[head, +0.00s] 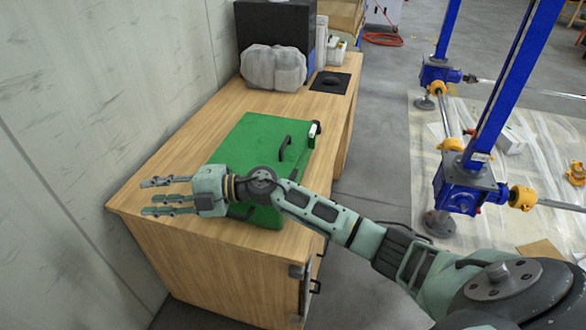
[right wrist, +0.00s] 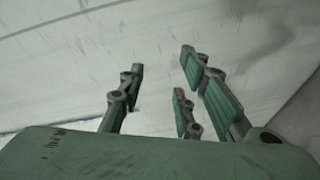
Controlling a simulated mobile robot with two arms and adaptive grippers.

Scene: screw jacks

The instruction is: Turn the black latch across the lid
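A green case with a flat lid (head: 245,140) lies on the wooden desk. A black bar-like piece (head: 284,148) stands on the lid near its right side; I cannot tell whether it is the latch or a handle. A small black-and-white fitting (head: 314,131) sits at the case's far right corner. Another dark piece shows at the near edge, partly covered by my right arm. My right gripper (head: 154,197) is left of the case, fingers spread and empty, pointing toward the wall. The right wrist view shows its fingers (right wrist: 163,75) apart with nothing between them. My left gripper is not seen.
The desk (head: 165,165) has bare wood left of the case and behind it. A grey wrapped bundle (head: 273,68), a black box (head: 275,25) and a black mat (head: 331,82) stand at the back. The wall (head: 80,100) runs close along the left. Blue screw jacks (head: 462,180) stand on the right.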

